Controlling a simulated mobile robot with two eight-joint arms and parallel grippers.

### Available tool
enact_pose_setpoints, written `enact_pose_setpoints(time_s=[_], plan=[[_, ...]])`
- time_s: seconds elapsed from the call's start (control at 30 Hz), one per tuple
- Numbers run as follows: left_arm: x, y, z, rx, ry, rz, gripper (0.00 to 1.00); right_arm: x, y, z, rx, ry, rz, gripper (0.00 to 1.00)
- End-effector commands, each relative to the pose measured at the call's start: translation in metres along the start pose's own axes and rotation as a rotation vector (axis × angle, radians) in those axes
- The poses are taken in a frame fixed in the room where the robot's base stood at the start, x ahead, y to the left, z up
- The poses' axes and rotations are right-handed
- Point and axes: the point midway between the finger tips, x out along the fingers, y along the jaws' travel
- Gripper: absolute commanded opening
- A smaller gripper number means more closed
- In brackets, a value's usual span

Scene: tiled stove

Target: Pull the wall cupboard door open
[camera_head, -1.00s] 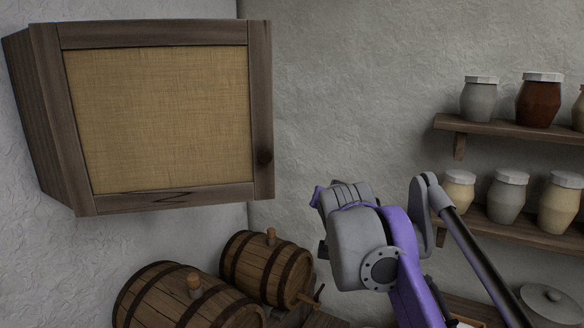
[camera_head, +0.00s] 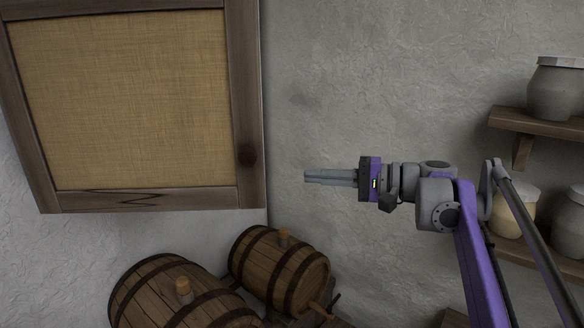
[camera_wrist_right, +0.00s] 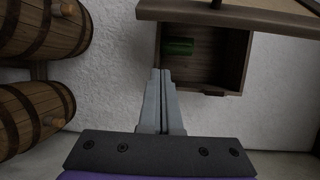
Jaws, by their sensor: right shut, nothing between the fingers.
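The wall cupboard's door (camera_head: 125,100) has a tan woven panel in a brown wood frame and a dark round knob (camera_head: 247,155) near its right edge. My right gripper (camera_head: 308,176) is shut and empty, pointing left, apart from the door and to the right of its knob in the head view. In the right wrist view, its closed fingers (camera_wrist_right: 156,78) point towards the cupboard's open box (camera_wrist_right: 205,78). A green thing (camera_wrist_right: 179,47) shows inside. The door frame (camera_wrist_right: 230,14) stands apart from the box, so the door is partly open. My left gripper is out of view.
Two barrels (camera_head: 280,270) (camera_head: 178,297) lie below the cupboard. Shelves (camera_head: 535,122) with jars (camera_head: 555,90) stand at the right. The wall (camera_head: 370,80) between cupboard and shelves is bare.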

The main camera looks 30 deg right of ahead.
Motion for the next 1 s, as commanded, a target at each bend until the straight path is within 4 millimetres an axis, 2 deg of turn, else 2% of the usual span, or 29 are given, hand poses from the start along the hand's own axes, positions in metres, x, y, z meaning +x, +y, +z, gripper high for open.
enact_pose_setpoints(time_s=[0.13,0.27,0.37,0.73,0.8,1.0], plan=[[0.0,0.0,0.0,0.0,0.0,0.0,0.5,-0.003,-0.013,0.004,-0.028,-0.039,-0.071,0.0],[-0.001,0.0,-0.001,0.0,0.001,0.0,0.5,0.006,-0.015,0.005,-0.032,-0.046,-0.081,0.0],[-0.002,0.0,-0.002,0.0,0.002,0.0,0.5,0.022,-0.017,0.006,-0.031,-0.047,-0.08,0.0],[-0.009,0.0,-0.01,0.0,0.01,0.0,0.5,0.1,-0.023,0.01,-0.031,-0.047,-0.078,0.0],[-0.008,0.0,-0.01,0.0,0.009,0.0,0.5,0.09,-0.022,0.022,-0.031,-0.041,-0.078,0.0],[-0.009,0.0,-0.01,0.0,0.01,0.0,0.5,0.082,-0.02,0.04,-0.03,-0.04,-0.077,0.0]])
